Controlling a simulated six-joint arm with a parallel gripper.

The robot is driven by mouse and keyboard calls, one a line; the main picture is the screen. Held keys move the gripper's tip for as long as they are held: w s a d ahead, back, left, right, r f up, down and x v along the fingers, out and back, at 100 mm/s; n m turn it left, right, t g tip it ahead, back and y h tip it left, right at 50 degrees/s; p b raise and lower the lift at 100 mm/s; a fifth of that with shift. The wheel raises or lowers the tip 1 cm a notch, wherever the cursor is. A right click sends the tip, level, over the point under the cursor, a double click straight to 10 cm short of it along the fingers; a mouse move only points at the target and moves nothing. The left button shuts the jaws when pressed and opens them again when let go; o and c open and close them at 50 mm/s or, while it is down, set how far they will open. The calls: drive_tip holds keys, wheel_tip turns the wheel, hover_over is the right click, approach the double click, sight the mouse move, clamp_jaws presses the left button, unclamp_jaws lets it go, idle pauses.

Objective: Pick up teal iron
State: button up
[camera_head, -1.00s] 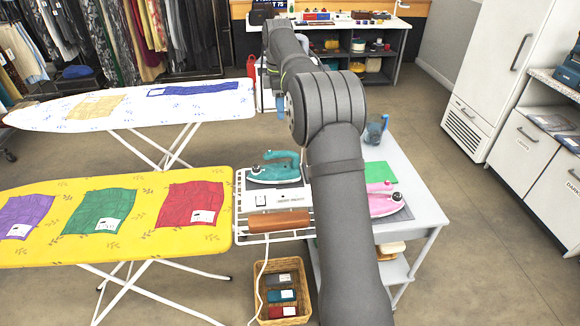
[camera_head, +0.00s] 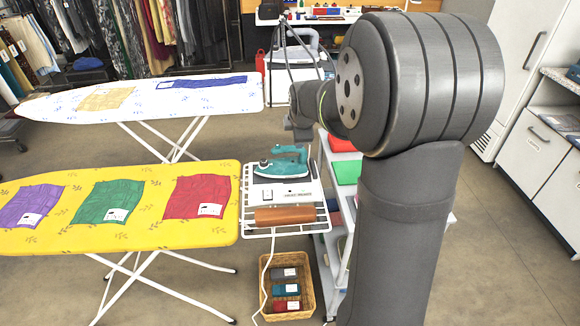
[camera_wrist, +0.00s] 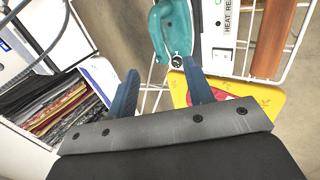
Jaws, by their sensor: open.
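The teal iron (camera_head: 281,161) rests on the white heat-rest plate at the right end of the yellow ironing board. In the wrist view the teal iron (camera_wrist: 172,30) is at the top centre, beyond the fingertips. My gripper (camera_wrist: 160,88) is open and empty, with its two blue fingers spread apart and a gap between them and the iron. In the head view my wrist hangs just right of and above the iron; the fingers are not clear there.
The white wire rack (camera_head: 254,222) holds a brown cylindrical piece (camera_head: 284,216). A wicker basket (camera_head: 303,296) with folded items stands below. The yellow board (camera_head: 140,234) is left, the white board (camera_head: 60,107) behind it. A shelf cart with a green item (camera_head: 347,171) is partly hidden by my arm.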

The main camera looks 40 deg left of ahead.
sight(294, 148)
drive_tip(key=x, duration=1.1)
drive_tip(key=shift+w+a+f, duration=0.15)
drive_tip(key=shift+a+f, duration=0.1)
drive_tip(key=shift+f, duration=0.05)
drive_tip(key=shift+w+r+x, duration=0.1)
drive_tip(key=shift+w+x, duration=0.05)
drive_tip(key=shift+x, duration=1.15)
drive_tip(key=shift+w+r+x, duration=0.1)
drive_tip(key=shift+x, duration=1.2)
drive_tip(key=shift+a, duration=0.15)
drive_tip(key=c, duration=1)
clamp_jaws()
drive_tip(key=shift+r, duration=0.15)
